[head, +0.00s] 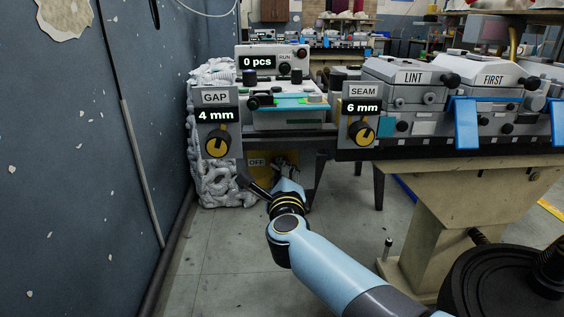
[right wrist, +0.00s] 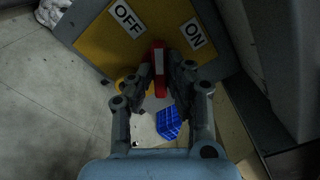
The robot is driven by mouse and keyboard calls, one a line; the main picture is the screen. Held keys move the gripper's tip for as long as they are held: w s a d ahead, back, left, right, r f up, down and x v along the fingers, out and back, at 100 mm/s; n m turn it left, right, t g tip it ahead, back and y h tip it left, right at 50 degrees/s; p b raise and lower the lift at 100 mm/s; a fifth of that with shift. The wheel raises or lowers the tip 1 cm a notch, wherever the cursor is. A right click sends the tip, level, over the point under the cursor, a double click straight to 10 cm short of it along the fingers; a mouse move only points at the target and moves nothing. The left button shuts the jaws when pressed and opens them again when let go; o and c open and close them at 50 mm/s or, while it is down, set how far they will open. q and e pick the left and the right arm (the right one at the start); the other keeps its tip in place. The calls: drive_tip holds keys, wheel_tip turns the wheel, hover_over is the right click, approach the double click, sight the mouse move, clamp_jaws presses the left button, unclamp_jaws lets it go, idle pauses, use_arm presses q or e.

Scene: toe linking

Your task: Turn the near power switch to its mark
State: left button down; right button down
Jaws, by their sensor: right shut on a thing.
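The near power switch shows in the right wrist view as a yellow plate (right wrist: 95,38) with an OFF label (right wrist: 127,18) and an ON label (right wrist: 194,34). Its red handle (right wrist: 158,58) has a pale stripe and points between the two labels. My right gripper (right wrist: 160,78) is shut on the red handle, with one finger on each side. In the head view the yellow plate (head: 291,157) is partly hidden behind my right gripper (head: 284,168), and only the OFF label (head: 257,162) reads there. My left gripper is not in view.
A GAP dial (head: 217,143) at 4 mm and a SEAM dial (head: 361,133) at 6 mm stand above the switch. A grey-white heap (head: 222,188) lies left of it. A dark blue wall (head: 75,150) bounds the left. Floor (head: 215,255) in front is clear.

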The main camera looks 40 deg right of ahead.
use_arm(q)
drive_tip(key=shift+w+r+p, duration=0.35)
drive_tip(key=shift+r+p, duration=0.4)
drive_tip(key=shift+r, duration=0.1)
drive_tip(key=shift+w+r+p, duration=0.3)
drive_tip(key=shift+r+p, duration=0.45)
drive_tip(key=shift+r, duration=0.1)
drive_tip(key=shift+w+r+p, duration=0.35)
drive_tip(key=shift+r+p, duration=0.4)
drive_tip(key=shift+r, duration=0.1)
use_arm(e)
drive_tip(key=shift+a+f+n, duration=0.1)
drive_tip(key=shift+n, duration=3.3)
drive_tip(key=c, duration=1.3)
unclamp_jaws()
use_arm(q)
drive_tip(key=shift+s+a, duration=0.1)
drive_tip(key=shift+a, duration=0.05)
use_arm(e)
drive_tip(key=v, duration=1.2)
drive_tip(key=shift+f, duration=0.1)
